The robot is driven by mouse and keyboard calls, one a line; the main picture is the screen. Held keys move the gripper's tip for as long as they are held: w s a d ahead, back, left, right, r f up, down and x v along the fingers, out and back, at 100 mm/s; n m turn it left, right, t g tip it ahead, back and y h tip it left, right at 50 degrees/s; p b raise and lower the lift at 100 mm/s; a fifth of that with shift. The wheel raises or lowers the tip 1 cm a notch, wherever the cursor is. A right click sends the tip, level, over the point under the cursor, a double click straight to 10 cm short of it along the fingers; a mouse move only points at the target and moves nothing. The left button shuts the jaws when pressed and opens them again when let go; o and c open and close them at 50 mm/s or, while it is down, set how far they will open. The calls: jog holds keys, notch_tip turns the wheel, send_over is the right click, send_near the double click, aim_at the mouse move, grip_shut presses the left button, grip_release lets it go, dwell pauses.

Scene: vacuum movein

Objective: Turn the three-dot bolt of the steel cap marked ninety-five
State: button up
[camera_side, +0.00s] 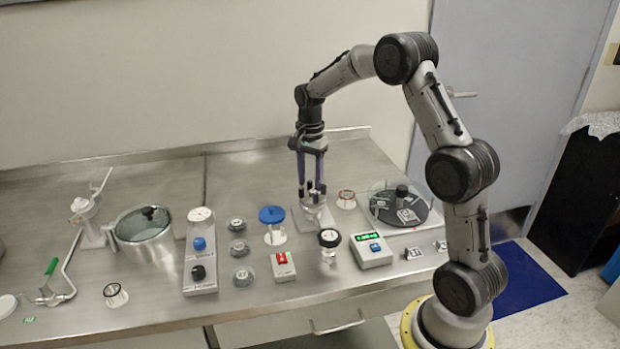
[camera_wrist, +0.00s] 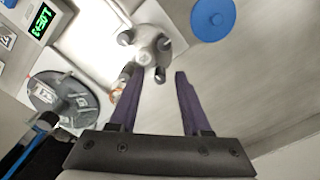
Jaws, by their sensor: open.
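My gripper (camera_side: 312,188) is open, its purple fingers pointing down over a pale metal fixture (camera_side: 315,215) at the back middle of the bench. In the wrist view, this fixture has a round grey steel body (camera_wrist: 147,45) on a light plate, with several dark-ended bolts around it. One bolt (camera_wrist: 160,74) shows near the gap between my fingertips (camera_wrist: 158,73). Another bolt (camera_wrist: 127,71) is beside the left fingertip. I see no contact on either. No ninety-five marking or dot count is readable, so I cannot tell which bolt has three dots.
A blue disc-topped stand (camera_side: 272,215) is left of the fixture. A black-topped round part (camera_side: 329,238) and a box with a green display (camera_side: 371,250) are in front. A clear-covered turntable (camera_side: 400,208) is to the right. The bench behind is clear.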

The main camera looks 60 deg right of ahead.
grip_shut()
dwell(0.5)
jog(key=n, duration=0.4)
jog(key=shift+n, duration=0.4)
jog(key=n, duration=0.9)
jog(key=shift+r, duration=0.1)
jog(key=n, duration=0.4)
jog(key=shift+n, duration=0.4)
